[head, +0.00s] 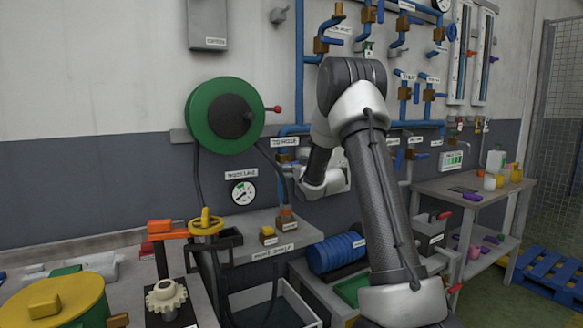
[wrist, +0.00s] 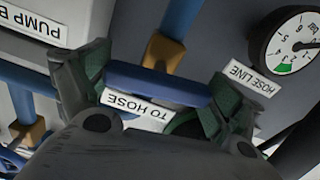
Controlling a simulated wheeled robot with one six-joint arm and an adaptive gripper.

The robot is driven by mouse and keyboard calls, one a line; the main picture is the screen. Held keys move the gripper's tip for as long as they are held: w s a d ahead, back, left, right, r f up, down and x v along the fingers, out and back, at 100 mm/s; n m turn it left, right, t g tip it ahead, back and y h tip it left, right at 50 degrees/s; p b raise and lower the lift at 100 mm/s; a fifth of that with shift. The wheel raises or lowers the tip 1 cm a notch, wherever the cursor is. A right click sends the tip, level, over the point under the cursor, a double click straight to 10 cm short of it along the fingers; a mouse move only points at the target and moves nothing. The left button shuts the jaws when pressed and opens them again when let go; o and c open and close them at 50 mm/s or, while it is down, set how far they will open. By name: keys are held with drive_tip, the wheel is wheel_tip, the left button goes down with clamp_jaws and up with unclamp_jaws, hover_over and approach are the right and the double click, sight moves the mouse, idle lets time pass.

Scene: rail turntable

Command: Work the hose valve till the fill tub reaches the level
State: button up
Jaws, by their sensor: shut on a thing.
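In the wrist view my gripper (wrist: 157,88) is shut on a blue valve handle (wrist: 155,82), with a green-padded finger at each end. The handle lies roughly crosswise in front of a brass-coloured valve body (wrist: 163,52), beside a TO HOSE label (wrist: 138,106). The same label (head: 284,142) shows in the head view, where my arm hides the handle and fingertips. A round HOSE LINE gauge (wrist: 292,42) with a green sector is partly cut off in the wrist view. A grey open tub (head: 305,308) stands below the hose shelf; I cannot see its level or tell whether it is the fill tub.
A green hose reel (head: 200,115) hangs on the wall with a dark hose. A hose shelf (head: 255,250) holds small yellow blocks. A blue barrel (head: 335,252) lies near my arm. Pipes crowd the wall.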

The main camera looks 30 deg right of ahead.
drive_tip(key=shift+m, duration=0.9)
drive_tip(key=o, duration=0.7)
drive_tip(key=shift+s, duration=0.1)
drive_tip(key=s, duration=1.2)
drive_tip(key=shift+d, duration=0.2)
drive_tip(key=shift+w, duration=0.1)
